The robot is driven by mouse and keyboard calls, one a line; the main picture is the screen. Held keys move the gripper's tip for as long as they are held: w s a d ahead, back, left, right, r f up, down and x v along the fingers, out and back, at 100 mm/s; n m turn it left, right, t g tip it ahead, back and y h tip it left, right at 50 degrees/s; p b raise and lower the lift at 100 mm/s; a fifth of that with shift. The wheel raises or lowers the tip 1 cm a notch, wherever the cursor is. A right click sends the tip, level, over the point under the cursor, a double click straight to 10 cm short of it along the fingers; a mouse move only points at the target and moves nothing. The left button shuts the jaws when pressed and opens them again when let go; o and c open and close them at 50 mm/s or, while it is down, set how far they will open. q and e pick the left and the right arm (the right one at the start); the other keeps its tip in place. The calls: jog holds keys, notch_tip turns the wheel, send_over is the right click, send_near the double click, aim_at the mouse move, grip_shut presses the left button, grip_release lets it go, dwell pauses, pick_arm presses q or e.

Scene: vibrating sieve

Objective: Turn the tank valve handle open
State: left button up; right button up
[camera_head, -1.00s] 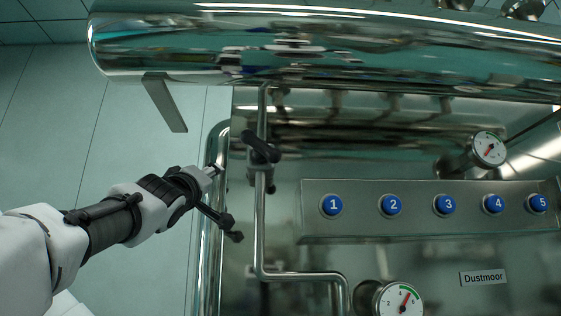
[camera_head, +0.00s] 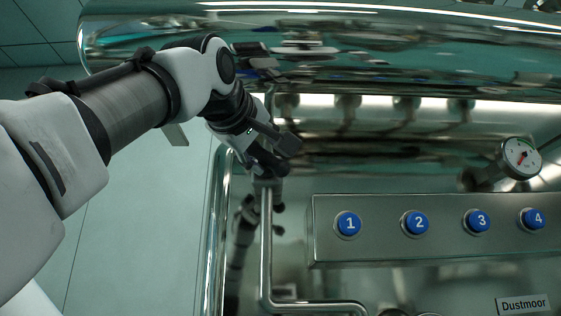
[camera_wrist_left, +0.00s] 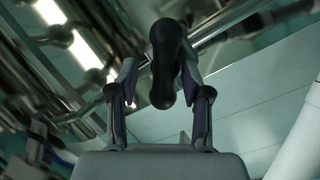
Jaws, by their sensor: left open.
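The tank valve handle (camera_head: 265,160) is a black, lobed lever on a vertical steel pipe (camera_head: 267,235). In the head view it is partly covered by my left gripper (camera_head: 272,146), which comes down on it from the upper left. In the left wrist view, the black handle (camera_wrist_left: 163,60) stands between the two fingers of my left gripper (camera_wrist_left: 158,72). The fingers are apart, with visible gaps beside the handle, so it is not gripped. My right gripper is in neither view.
A large shiny cylinder (camera_head: 400,40) spans the top, close above my left wrist. A panel with numbered blue buttons (camera_head: 419,223) is right of the pipe. A pressure gauge (camera_head: 521,157) sits farther right. A curved steel rail (camera_head: 212,235) stands left of the pipe.

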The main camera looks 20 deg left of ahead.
aim_at(264, 157)
pick_arm(q)
jog(key=w, duration=0.3)
jog(key=shift+d+f, duration=0.1)
jog(key=shift+f, duration=0.3)
jog(key=shift+s+r, duration=0.2)
jog(key=shift+s, duration=0.4)
grip_shut()
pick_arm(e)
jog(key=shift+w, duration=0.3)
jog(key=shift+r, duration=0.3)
pick_arm(q)
jog(key=shift+r+m+g+p, duration=0.15)
jog(key=shift+m+g+p, duration=0.15)
jog(key=shift+m+p, duration=0.6)
jog(key=m+g+p, duration=0.1)
jog(key=m+p, duration=0.1)
jog(key=m, duration=0.1)
jog(key=shift+y, duration=0.3)
jog(key=m+g+y+p, duration=0.1)
jog(key=m+p, duration=0.1)
jog(key=m, duration=0.2)
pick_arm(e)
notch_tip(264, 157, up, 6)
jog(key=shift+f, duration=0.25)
